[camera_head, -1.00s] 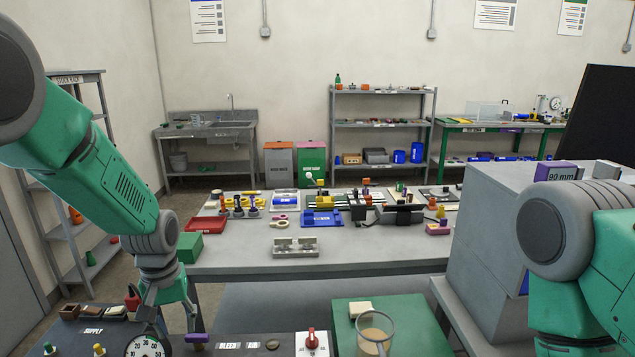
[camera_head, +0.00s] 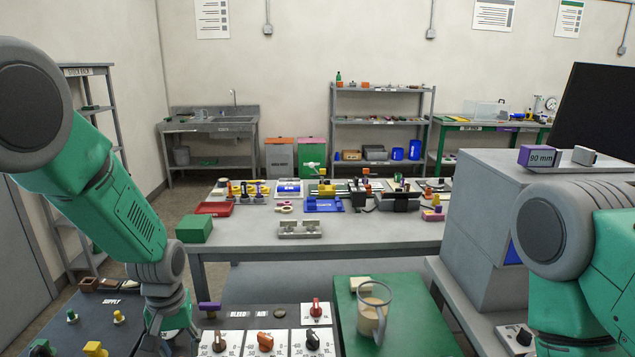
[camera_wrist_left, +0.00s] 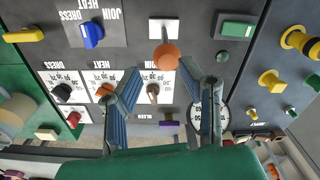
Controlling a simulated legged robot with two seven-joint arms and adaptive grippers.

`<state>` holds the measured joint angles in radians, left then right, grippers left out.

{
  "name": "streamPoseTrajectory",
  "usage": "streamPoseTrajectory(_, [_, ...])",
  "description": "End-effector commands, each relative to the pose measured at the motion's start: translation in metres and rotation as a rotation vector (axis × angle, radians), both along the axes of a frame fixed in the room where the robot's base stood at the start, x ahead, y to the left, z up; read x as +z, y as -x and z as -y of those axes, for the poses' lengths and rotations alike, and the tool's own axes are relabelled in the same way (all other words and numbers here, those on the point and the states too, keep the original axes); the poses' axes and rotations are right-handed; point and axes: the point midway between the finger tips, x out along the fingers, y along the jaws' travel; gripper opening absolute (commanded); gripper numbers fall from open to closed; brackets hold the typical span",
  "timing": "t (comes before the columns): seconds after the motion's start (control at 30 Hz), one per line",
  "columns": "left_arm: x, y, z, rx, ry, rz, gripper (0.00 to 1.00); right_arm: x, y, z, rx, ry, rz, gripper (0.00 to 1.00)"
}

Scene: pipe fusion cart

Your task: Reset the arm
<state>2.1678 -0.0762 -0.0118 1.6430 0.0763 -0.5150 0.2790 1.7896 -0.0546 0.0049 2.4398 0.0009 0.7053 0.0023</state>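My left gripper (camera_head: 172,335) hangs low over the left part of the dark control panel (camera_head: 262,312) in the head view. Its fingertips fall near the bottom edge there. In the left wrist view my left gripper (camera_wrist_left: 160,70) has its two fingers spread apart with nothing held between them. An orange knob (camera_wrist_left: 166,54) on a white plate shows between the tips; I cannot tell how far below them it is. My right arm (camera_head: 580,245) enters from the right in the head view; its gripper is out of frame.
A green board with a clear mug (camera_head: 373,312) lies right of the panel. A grey cabinet (camera_head: 480,215) carries a purple 90 mm block (camera_head: 537,156). A long worktable (camera_head: 340,232) with several parts stands ahead. Yellow knobs (camera_head: 95,348) lie at the lower left.

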Motion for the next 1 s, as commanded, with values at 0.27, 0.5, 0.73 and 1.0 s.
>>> streamPoseTrajectory(0.27, [-0.081,0.052,-0.004,-0.052,-0.012,0.000,0.34,-0.030,0.001,0.000,0.000,0.000,-0.002,0.40])
streamPoseTrajectory(0.5, [-0.205,0.154,-0.012,-0.156,-0.016,-0.003,0.34,-0.083,0.002,0.001,0.000,0.000,-0.002,0.40])
streamPoseTrajectory(0.73, [-0.280,0.278,-0.012,-0.282,-0.009,0.017,0.34,-0.136,0.002,0.001,0.000,0.000,-0.002,0.40])
streamPoseTrajectory(1.0, [-0.287,0.327,-0.008,-0.341,-0.004,0.042,0.34,-0.152,0.002,0.001,0.000,0.000,-0.001,0.40])
